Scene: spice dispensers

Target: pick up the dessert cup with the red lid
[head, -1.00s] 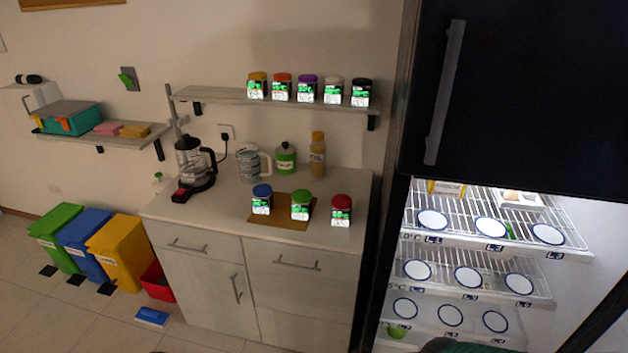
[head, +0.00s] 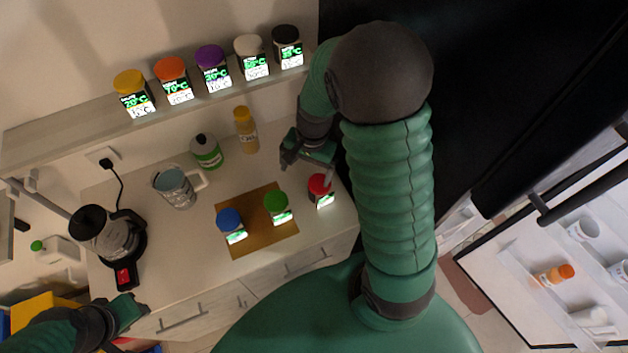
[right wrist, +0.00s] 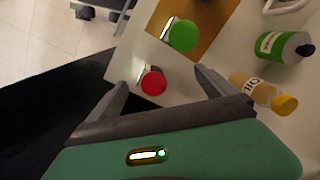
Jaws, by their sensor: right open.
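In the right wrist view, the red-lidded cup (right wrist: 152,82) shows between the two spread fingers (right wrist: 163,81), nearer the left finger. I see no finger closed on it. My left gripper (head: 128,312) is at the lower left, in front of the counter; its jaws are not clear.
A green-lidded cup (head: 277,206) and a blue-lidded cup (head: 231,224) stand on the mat (head: 258,236). A shelf above holds several lidded jars.

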